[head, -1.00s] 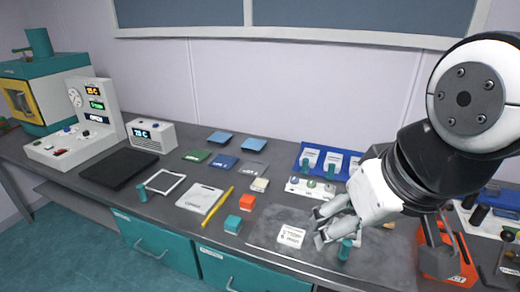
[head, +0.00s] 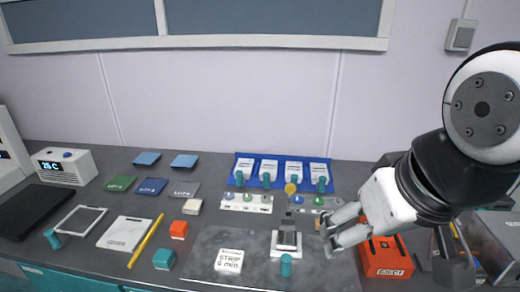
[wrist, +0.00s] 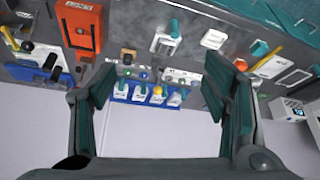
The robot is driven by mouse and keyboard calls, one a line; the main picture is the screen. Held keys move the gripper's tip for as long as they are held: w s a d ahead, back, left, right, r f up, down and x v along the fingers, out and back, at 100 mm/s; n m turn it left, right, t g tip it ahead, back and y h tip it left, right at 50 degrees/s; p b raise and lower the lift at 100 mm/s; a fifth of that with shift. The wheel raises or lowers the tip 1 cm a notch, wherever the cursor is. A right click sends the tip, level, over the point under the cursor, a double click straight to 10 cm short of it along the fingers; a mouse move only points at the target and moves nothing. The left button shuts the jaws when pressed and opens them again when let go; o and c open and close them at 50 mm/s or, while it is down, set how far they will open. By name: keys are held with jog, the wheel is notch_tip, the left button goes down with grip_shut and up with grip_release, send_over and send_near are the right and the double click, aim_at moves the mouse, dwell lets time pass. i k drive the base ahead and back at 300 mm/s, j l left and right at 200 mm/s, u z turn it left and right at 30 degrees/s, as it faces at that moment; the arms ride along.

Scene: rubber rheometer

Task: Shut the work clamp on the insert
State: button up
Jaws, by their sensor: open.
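The work clamp (head: 286,243) stands on the dark grey mat. It has a pale base, a teal knob in front, and a dark lever standing upright with a yellow knob (head: 290,188) on top. In the wrist view, the clamp base (wrist: 163,43) is ahead of my fingers and the yellow knob (wrist: 157,91) shows between them. I cannot make out the insert clearly. My gripper (head: 325,241) is open and empty, just right of the clamp, apart from the lever; its two fingers also show in the wrist view (wrist: 160,82).
A white timer card (head: 229,261) lies left of the clamp. Behind it are a strip with coloured knobs (head: 246,203) and a blue rack (head: 282,172) with several white holders. A red-orange box (head: 385,257) stands close right of my gripper. Teal and orange blocks lie at left.

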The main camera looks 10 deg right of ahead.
aim_at(290, 188)
jog(key=k+j, duration=0.1)
jog(key=j, duration=0.3)
jog(key=k+j, duration=0.1)
jog(key=j, duration=0.35)
jog(key=k+j, duration=0.1)
jog(key=j, duration=0.3)
